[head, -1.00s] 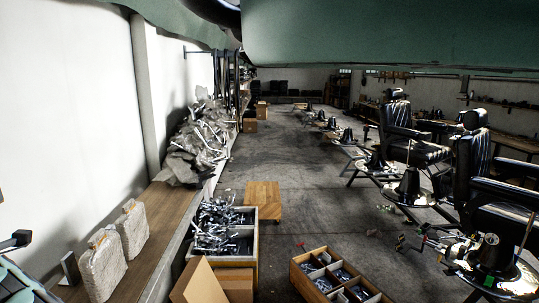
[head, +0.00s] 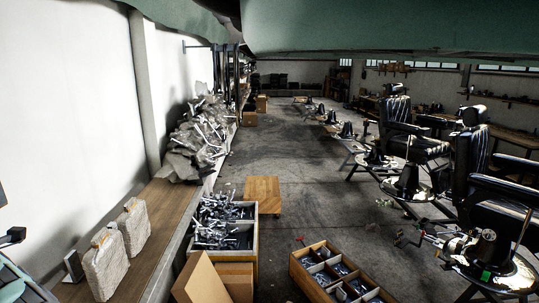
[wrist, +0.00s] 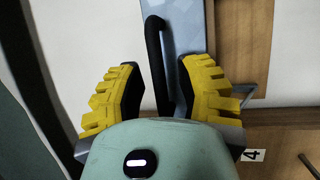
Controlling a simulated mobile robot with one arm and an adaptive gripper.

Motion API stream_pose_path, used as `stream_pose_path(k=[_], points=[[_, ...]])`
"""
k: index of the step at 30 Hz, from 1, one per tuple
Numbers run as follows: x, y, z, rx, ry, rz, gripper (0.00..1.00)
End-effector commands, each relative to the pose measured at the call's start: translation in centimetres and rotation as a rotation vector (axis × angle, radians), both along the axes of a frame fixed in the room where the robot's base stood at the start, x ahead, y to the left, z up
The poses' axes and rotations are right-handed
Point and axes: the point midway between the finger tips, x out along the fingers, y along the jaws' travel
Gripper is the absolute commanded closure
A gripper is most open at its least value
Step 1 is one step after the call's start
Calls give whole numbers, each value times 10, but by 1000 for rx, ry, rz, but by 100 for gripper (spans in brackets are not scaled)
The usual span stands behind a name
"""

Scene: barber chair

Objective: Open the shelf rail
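In the wrist view my gripper (wrist: 160,92) is open, its two yellow ribbed fingers spread wide. A black curved bar (wrist: 155,50), which looks like a handle or rail, appears between the fingers. Gaps show on both sides of it, with the right finger closer. I cannot tell how deep the bar sits between the fingers. Its lower end is hidden behind my pale green gripper body. A blue-grey panel (wrist: 192,20) lies behind the bar. I cannot pick out the bar or my fingers in the head view.
In the head view, a long wooden bench (head: 150,215) runs along the left wall. Crates of metal parts (head: 322,262) stand in front, and barber chairs (head: 492,190) at right.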

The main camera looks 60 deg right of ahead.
Motion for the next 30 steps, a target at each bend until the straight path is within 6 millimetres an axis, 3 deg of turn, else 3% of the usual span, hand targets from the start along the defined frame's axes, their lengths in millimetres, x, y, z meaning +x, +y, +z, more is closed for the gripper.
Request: stream_pose_path(k=[1, 9, 30], points=[[0, 1, 0, 0, 0, 1, 72], [0, 0, 0, 0, 0, 0, 100], [-1, -2, -2, 15, -22, -2, 100]])
